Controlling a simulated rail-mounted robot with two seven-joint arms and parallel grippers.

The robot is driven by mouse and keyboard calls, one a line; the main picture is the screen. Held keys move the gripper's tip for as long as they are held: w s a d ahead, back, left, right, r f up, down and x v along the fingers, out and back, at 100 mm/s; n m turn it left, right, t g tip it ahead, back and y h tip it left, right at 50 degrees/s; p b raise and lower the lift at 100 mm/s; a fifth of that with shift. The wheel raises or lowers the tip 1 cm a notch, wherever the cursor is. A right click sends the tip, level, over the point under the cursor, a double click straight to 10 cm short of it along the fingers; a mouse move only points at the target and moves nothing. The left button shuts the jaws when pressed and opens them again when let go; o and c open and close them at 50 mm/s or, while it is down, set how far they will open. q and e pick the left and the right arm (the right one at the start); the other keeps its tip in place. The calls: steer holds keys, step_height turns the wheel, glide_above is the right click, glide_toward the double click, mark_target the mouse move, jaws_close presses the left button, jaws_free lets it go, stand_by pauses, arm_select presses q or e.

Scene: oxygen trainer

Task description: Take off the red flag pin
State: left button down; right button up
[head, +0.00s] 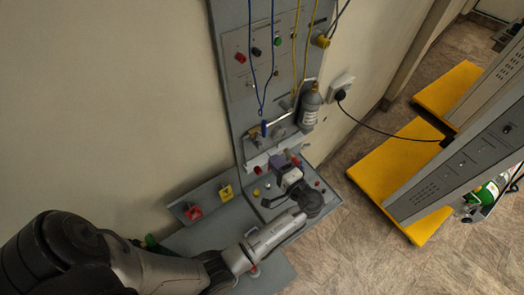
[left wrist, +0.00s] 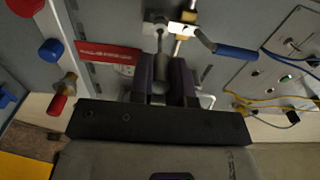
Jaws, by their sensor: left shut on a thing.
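The red flag (left wrist: 108,52) with pale lettering shows in the left wrist view, reaching left from my fingers. My left gripper (left wrist: 168,70) has its two purple fingers shut around a grey pin-like part at the flag's right end. The fingers hide most of that part, and I cannot tell whether it still sits in its hole. In the head view my left gripper (head: 279,160) is at the lower part of the grey panel (head: 234,80), just above its small shelf. My right gripper is not in view.
A blue-handled lever (left wrist: 237,53) and metal fittings lie close to the fingers. A red-tipped valve (left wrist: 62,100) and a blue knob (left wrist: 51,50) are at left. A grey bottle (head: 311,108) and hanging blue cords (head: 251,50) are above. Yellow platforms (head: 392,180) stand at right.

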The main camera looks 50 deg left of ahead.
arm_select(q)
steer(key=shift+s+d, duration=0.15)
steer(key=shift+d, duration=1.05)
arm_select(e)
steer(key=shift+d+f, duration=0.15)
arm_select(q)
steer(key=shift+f, duration=0.1)
